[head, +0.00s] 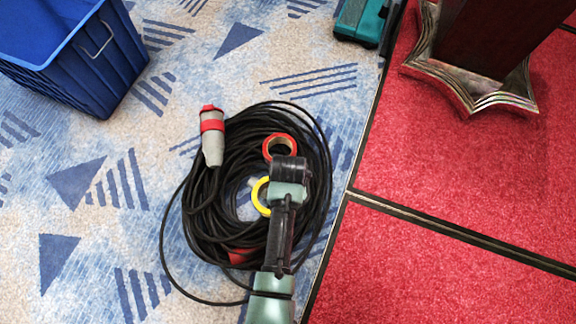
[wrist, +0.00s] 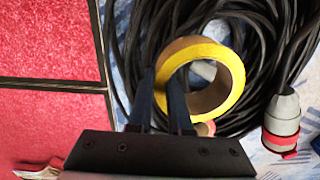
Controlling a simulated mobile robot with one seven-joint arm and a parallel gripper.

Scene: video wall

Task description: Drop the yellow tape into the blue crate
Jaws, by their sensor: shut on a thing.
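The yellow tape (wrist: 232,72) is a ring. In the wrist view its near-left wall lies between the two dark fingers of my gripper (wrist: 162,85), which is shut on it. In the head view only part of the yellow tape (head: 260,197) shows, to the left of my arm, which hides the rest and the fingers. It appears over the coil of black cable (head: 205,190); its height above the coil is unclear. The blue crate (head: 105,65) stands at the upper left of the head view, apart from my gripper, its open top partly cut off.
A grey-and-red plug (head: 213,140) sits at the coil's left edge. A green case (head: 362,20) and a dark stand with a metal base (head: 470,90) are at the back. Patterned carpet between coil and crate is clear.

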